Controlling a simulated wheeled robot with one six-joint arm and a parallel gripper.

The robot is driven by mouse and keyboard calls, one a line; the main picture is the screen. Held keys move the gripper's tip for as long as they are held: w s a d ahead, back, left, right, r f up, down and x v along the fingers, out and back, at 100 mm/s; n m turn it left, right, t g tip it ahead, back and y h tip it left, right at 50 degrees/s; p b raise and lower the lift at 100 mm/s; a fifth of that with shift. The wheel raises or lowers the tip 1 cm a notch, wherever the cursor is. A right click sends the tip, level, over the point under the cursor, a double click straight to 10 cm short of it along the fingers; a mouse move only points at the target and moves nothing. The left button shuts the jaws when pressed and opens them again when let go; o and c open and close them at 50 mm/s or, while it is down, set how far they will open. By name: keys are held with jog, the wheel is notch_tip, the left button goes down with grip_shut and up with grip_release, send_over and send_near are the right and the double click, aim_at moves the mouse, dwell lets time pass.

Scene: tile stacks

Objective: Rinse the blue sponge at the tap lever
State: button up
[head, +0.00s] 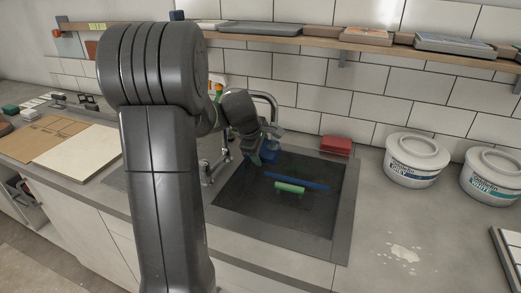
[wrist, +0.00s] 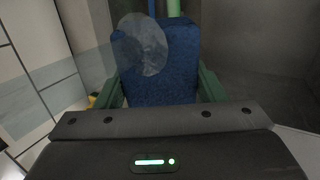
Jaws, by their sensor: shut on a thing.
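The blue sponge (head: 270,156) is held over the back left of the dark sink (head: 235,205). My gripper (head: 262,151) is shut on it. In the wrist view the sponge (wrist: 165,80) stands between the two green fingers, with a translucent round patch in front of its upper left face; I cannot tell what that patch is. The chrome tap spout (head: 267,97) curves behind my gripper. A small chrome part (head: 206,173) stands at the sink's left edge, partly hidden by my arm; I cannot tell if it is the lever.
A green-handled tool (head: 289,187) and a blue strip (head: 310,182) lie in the sink. A red stack (head: 336,145) sits behind its right corner. Two white tubs (head: 415,160) stand right. A pale spill (head: 404,253) marks the counter. A shelf (head: 370,47) runs above.

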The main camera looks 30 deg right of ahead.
jog(key=s+a+b, duration=0.2)
jog(key=s+a, duration=0.2)
jog(key=a, duration=0.3)
jog(key=shift+b, duration=0.35)
dwell(0.4)
dwell(1.1)
jog(key=s+a+r+p, duration=0.2)
jog(key=a+r, duration=0.2)
jog(key=shift+s+a, duration=0.15)
jog(key=shift+a, duration=0.1)
